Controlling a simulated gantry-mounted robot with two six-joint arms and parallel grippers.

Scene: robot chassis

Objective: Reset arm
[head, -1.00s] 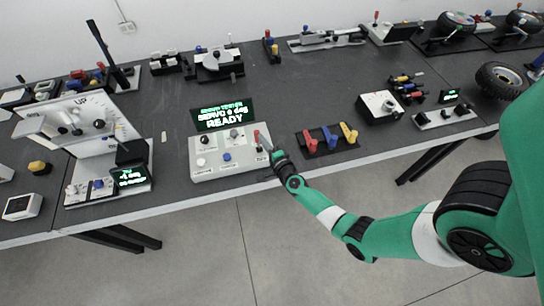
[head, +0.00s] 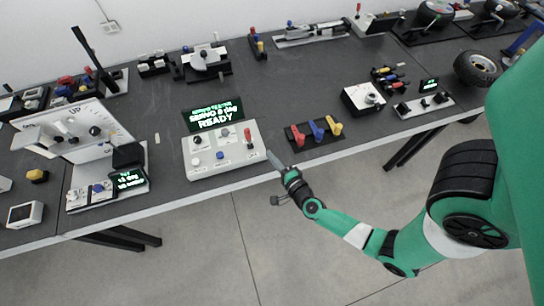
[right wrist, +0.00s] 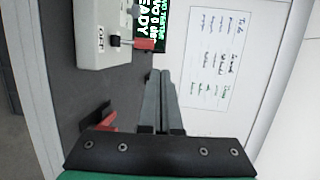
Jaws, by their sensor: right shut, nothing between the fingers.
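My right arm comes in from the right in the head view. Its gripper (head: 275,160) is at the table's front edge, just right of the white control box (head: 222,158) and apart from it. In the right wrist view the two fingers of this gripper (right wrist: 160,85) lie together with nothing between them. The box carries a red lever (head: 248,134), a blue knob, other knobs and a green-lit display (head: 214,115) reading "SERVO" and "READY". The red lever also shows in the right wrist view (right wrist: 145,44). My left gripper is not in view.
A black rack with red, blue and yellow handles (head: 316,131) stands right of the gripper. A white box with a knob (head: 364,99) is farther right. A panel marked UP (head: 75,122) stands at left. Floor is open before the table.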

